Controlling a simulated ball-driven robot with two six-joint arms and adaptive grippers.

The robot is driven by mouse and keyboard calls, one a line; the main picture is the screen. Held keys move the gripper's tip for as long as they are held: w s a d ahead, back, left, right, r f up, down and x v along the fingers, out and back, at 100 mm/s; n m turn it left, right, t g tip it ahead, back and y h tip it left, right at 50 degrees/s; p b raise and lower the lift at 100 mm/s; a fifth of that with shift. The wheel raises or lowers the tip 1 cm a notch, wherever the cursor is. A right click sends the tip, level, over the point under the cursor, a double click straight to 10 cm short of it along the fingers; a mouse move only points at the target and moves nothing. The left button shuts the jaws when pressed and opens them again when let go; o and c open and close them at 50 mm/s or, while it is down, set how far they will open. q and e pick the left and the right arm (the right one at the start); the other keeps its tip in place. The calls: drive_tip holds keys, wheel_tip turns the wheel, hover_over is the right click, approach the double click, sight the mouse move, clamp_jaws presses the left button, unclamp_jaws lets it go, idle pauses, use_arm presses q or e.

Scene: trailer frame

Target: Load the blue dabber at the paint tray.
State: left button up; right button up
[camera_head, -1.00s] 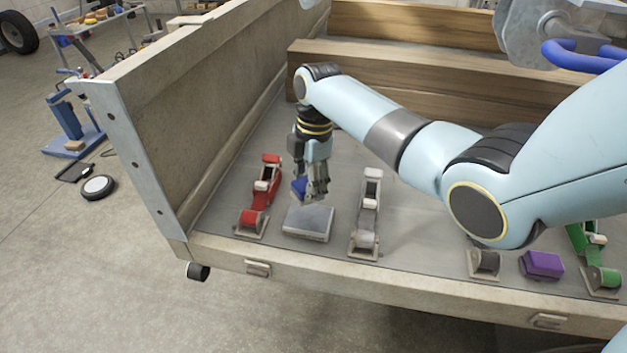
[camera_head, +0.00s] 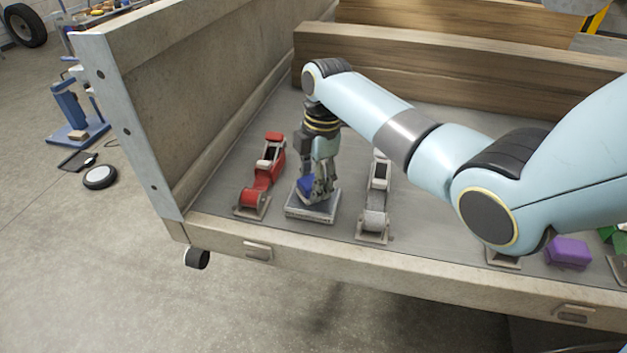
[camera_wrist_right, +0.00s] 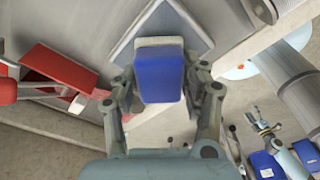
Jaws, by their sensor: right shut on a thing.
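The blue dabber (camera_head: 306,185) is between the fingers of my right gripper (camera_head: 316,192), which is shut on it. In the right wrist view the dabber (camera_wrist_right: 160,75) shows as a blue block with a pale end, with a finger on each side. The paint tray (camera_head: 311,213) is a flat grey square on the trailer bed, directly under the dabber. The tray (camera_wrist_right: 197,36) also shows behind the dabber in the wrist view. The dabber's underside is hidden, so I cannot tell whether it touches the tray. My left gripper is not in view.
A red ratchet strap (camera_head: 262,180) lies left of the tray and a grey one (camera_head: 376,200) right of it. A purple block (camera_head: 568,252) sits further right. The trailer's side wall (camera_head: 180,95) rises at left, and timber beams (camera_head: 450,75) lie behind.

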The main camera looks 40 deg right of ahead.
sight(311, 180)
drive_tip(key=shift+f+b, duration=0.3)
drive_tip(key=shift+f, duration=0.2)
idle(0.8)
drive_tip(key=shift+f, duration=0.1)
idle(1.4)
drive_tip(key=shift+s+p, duration=0.1)
drive_tip(key=shift+p, duration=0.2)
wheel_tip(311, 180, up, 7)
drive_tip(key=p, duration=0.7)
drive_tip(key=shift+p, duration=0.35)
